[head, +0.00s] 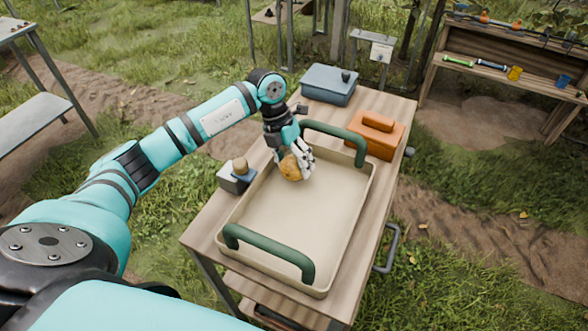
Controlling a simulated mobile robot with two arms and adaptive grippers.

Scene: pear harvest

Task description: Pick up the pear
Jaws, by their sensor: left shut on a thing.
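The pear (291,168) is a golden-brown fruit over the far left part of a cream tray (300,218) with two green handles. My left gripper (297,161) reaches in from the left and is shut on the pear. The fingers cover the pear's upper right side. I cannot tell whether the pear touches the tray floor. My right gripper is not in view.
The tray stands on a wooden cart (205,236). Around it are a grey box with a round knob (237,177), a blue-grey case (329,84) and an orange box (376,135). A tool shelf (505,75) stands at right. The rest of the tray is empty.

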